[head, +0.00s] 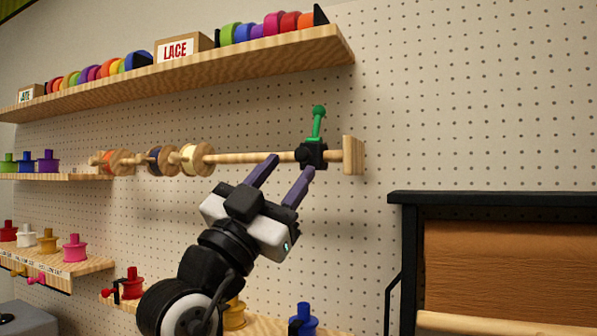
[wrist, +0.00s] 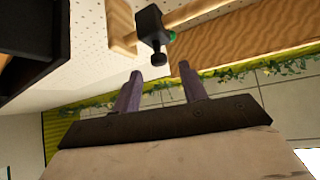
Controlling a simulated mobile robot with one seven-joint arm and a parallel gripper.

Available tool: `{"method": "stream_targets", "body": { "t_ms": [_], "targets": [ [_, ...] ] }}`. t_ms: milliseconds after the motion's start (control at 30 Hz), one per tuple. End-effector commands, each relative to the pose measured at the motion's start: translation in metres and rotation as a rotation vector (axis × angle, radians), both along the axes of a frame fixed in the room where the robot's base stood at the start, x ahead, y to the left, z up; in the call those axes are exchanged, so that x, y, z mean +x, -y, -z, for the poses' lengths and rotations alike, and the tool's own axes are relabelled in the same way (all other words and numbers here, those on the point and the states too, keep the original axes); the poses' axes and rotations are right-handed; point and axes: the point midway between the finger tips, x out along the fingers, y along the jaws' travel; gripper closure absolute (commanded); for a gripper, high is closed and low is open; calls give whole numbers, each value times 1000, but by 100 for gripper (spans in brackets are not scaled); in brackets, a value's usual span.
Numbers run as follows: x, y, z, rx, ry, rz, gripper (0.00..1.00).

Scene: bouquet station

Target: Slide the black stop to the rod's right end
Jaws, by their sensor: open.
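The black stop (head: 313,154) is on the wooden rod (head: 240,158), near its right end. A short bit of rod shows between the stop and the wooden end block (head: 353,155). A green lever (head: 318,122) stands up from the stop. My gripper (head: 292,166) is open and empty, just below and left of the stop. In the wrist view, the black stop (wrist: 151,25) and its black knob (wrist: 159,58) are ahead of my open fingertips (wrist: 160,68), with the knob roughly in line with the space between them. Contact cannot be told.
Ribbon spools (head: 193,158) hang on the rod to the left. A shelf (head: 200,70) with coloured rolls and a LACE box runs above. A black-framed paper-roll rack (head: 490,200) stands at lower right. The pegboard (head: 450,100) right of the rod is clear.

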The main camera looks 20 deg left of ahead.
Motion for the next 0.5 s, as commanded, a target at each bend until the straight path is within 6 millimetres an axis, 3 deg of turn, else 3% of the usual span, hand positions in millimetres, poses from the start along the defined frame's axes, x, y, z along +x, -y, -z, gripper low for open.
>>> {"method": "stream_targets", "body": {
  "t_ms": [33,200,500],
  "targets": [
    [-9,-4,16,1,0,-4,57],
    [-35,-13,40,0,0,-3,57],
    [-59,-20,58,1,-1,0,57]
  ]
}}
